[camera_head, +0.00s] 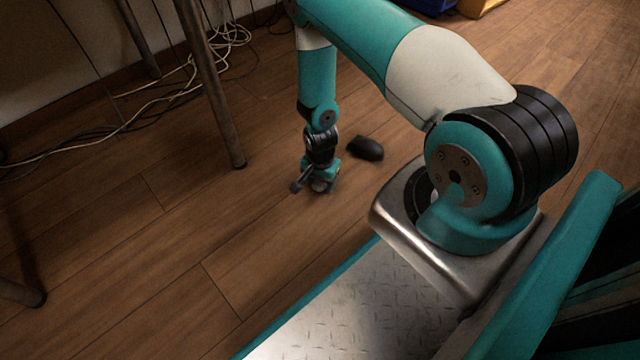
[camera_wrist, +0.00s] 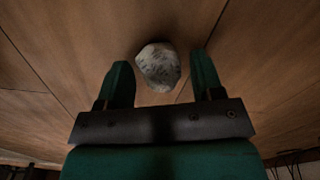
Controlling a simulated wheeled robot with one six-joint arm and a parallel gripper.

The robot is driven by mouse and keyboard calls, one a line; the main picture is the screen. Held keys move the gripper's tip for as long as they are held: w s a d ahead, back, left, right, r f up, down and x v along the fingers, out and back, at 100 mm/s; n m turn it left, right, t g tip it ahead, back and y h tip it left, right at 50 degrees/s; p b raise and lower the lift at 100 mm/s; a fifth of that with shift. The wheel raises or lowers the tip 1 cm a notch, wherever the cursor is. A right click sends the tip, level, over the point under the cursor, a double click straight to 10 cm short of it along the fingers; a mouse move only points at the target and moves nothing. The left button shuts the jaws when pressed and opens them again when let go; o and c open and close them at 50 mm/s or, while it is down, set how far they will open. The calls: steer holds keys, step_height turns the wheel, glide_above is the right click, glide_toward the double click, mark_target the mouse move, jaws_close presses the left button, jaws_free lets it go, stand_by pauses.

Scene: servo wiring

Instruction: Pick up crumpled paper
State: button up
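The crumpled paper (camera_wrist: 158,66) is a greyish-white ball with dark marks on the wooden floor. In the wrist view it shows in the upper middle, between and slightly beyond the tips of my gripper (camera_wrist: 161,70). The two green fingers are spread apart, with gaps on both sides of the paper. My gripper (camera_head: 318,187) also shows in the head view, low near the floor. The paper is mostly hidden there behind my gripper.
A black object like a computer mouse (camera_head: 366,148) lies on the floor just right of my gripper. Metal table legs (camera_head: 212,90) stand to the left, with tangled cables (camera_head: 150,110) behind them. The floor in front of my gripper is clear.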

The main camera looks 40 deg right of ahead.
steer(key=c, duration=0.6)
